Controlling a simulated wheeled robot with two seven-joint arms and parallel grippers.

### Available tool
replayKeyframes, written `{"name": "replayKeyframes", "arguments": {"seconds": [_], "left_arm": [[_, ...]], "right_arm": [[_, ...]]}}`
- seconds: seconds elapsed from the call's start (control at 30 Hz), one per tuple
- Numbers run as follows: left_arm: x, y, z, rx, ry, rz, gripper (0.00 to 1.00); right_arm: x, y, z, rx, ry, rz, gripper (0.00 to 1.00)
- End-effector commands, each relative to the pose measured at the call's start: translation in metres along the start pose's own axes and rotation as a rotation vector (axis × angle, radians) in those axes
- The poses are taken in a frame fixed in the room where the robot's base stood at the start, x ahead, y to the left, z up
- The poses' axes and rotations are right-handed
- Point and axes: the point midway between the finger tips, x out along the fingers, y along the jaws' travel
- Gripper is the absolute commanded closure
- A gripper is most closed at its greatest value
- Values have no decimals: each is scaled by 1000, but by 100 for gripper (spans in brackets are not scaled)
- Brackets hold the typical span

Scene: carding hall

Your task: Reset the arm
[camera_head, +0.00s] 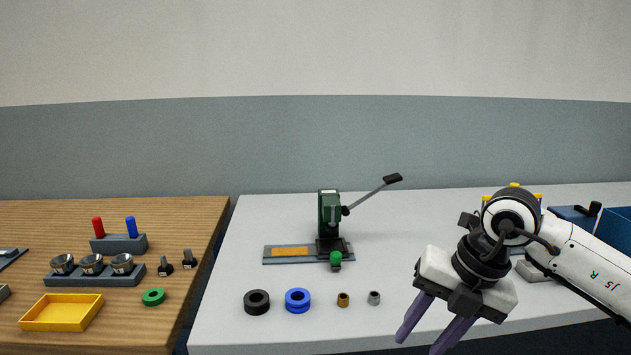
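My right arm comes in from the right. Its gripper (419,345) points down at the front right of the white table, its two purple fingers apart with nothing seen between them. The fingertips are near the lower picture edge. A green press (329,211) stands on a grey base at the middle of the white table. Its lever (367,199) slants up to the right and ends in a black grip. My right gripper is apart from the press, in front and to its right. My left gripper is not in view.
On the white table (240,335) lie a black ring (257,302), a blue ring (298,300), a brass bushing (343,299) and a grey bushing (374,298). Blue bins (615,228) stand far right. A wooden table (190,215) at left holds a yellow tray (62,313).

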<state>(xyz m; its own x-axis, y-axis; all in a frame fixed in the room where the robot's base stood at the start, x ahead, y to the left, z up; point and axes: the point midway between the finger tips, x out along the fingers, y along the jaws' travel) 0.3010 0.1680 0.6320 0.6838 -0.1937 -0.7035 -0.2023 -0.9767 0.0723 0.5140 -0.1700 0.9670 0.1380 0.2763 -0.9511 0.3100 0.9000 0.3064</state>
Motion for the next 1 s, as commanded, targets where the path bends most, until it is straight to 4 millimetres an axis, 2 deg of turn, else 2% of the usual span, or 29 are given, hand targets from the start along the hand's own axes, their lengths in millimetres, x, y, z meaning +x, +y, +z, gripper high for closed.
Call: {"name": "replayKeyframes", "arguments": {"seconds": [0.03, 0.17, 0.2, 0.3, 0.4, 0.5, 0.57, 0.67, 0.73, 0.8, 0.9, 1.0], "left_arm": [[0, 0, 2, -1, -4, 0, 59], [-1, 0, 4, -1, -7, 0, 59], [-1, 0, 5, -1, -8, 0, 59], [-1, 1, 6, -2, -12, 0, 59], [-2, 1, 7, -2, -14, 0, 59], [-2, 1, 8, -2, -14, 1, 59], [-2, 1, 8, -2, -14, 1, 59], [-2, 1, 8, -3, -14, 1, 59], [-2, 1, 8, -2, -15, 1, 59], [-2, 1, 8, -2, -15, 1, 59], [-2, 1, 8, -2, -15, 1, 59], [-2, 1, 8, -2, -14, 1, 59]], "right_arm": [[18, 16, -21, -29, 71, 72, 62], [49, 73, -86, -85, 283, 358, 62], [52, 94, -108, -82, 353, 478, 62], [44, 139, -148, -20, 493, 781, 62], [26, 168, -161, 131, 578, 1068, 62], [13, 178, -147, 361, 601, 1315, 62], [13, 173, -130, 534, 587, 1433, 62], [31, 145, -96, 868, 519, 1561, 62], [58, 112, -75, 1124, 446, 1592, 62], [94, 72, -65, 1373, 362, 1570, 62], [145, 14, -69, 1672, 253, 1477, 62], [194, -41, -91, 1926, 161, 1335, 62]]}}
